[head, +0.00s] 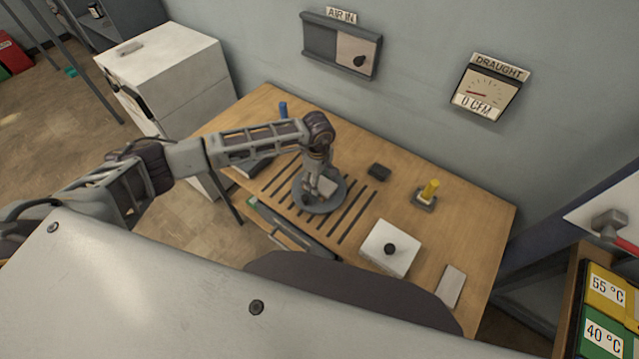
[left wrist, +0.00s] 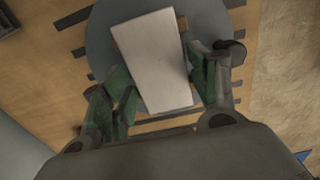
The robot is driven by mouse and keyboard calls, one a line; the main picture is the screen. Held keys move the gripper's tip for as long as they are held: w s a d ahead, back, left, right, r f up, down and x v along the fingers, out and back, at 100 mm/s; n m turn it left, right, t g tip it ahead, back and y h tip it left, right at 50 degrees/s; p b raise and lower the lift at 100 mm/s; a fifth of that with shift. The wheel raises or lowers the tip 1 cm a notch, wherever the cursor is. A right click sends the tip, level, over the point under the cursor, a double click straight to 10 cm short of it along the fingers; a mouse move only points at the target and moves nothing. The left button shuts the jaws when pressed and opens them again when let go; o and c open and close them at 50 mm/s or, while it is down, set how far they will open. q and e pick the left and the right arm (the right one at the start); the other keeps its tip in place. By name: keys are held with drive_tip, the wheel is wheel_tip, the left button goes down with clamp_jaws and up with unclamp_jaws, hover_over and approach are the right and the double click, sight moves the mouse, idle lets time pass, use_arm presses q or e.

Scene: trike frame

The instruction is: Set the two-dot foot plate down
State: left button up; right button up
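A pale grey rectangular plate (left wrist: 152,60) lies between the fingers of my left gripper (left wrist: 162,82); I see no dots on its visible face. Both fingers appear to touch its long edges. Behind it is a round dark grey disc (left wrist: 100,35) on the table. In the head view the left gripper (head: 321,190) is low over this disc (head: 334,203), with the plate (head: 327,186) partly hidden by the wrist. I cannot tell whether the plate touches the disc. My right gripper is not in view.
The wooden table (head: 470,220) has dark stripes around the disc. To the right stand a small black block (head: 379,172), a yellow cylinder (head: 431,189) in a grey holder, a white box (head: 378,258) with a black knob, and a flat grey piece (head: 451,286). A blue cylinder (head: 283,110) stands behind the arm.

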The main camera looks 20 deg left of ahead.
use_arm(q)
drive_tip(key=c, duration=0.8)
drive_tip(key=shift+c, duration=0.2)
drive_tip(key=shift+r, duration=0.15)
wheel_tip(320, 180, up, 10)
drive_tip(key=b, duration=0.2)
